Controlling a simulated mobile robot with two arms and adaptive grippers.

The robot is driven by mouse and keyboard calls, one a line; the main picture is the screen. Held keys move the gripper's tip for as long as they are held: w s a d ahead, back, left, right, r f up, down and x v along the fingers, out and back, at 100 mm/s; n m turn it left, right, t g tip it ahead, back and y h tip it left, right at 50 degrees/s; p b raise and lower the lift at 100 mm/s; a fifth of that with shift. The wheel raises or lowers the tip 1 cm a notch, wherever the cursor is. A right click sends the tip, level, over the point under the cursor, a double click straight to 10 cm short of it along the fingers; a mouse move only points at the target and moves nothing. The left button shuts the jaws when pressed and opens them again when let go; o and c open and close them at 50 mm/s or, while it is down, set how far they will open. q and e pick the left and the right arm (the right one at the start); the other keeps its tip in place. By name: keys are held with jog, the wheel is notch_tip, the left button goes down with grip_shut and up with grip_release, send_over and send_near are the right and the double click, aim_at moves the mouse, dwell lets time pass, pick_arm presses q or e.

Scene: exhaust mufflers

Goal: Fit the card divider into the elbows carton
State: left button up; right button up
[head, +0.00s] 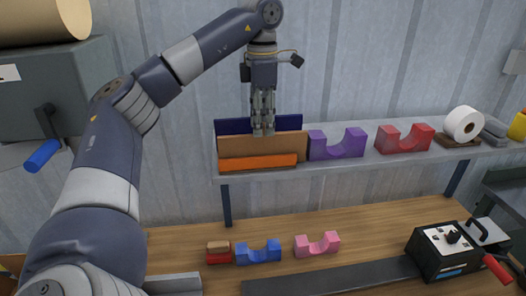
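A brown card panel (235,145), which looks like the card divider, stands upright on the shelf. It is between a dark blue panel (233,126) behind and a lower orange panel (257,161) in front. My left gripper (263,132) points straight down at the card's top edge. Its fingertips overlap the edge in the head view, with the fingers close together. I cannot tell whether they grip the card. No carton that I can identify as the elbows carton shows. My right gripper is not in view.
The shelf (365,160) also holds a purple cradle (337,145), a red cradle (404,139) and a white roll (464,123). On the wooden bench (390,217) below are a blue cradle (259,252), a pink cradle (317,245) and a black control box (447,250).

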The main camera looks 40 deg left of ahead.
aim_at(263, 140)
pick_arm(q)
jog(key=shift+w+f, duration=0.1)
jog(key=shift+f, duration=0.85)
notch_tip(263, 140, down, 3)
jog(key=shift+p, duration=1.1)
jog(key=shift+f, duration=0.45)
jog(key=shift+c, duration=0.3)
jog(key=shift+d, duration=0.1)
grip_shut()
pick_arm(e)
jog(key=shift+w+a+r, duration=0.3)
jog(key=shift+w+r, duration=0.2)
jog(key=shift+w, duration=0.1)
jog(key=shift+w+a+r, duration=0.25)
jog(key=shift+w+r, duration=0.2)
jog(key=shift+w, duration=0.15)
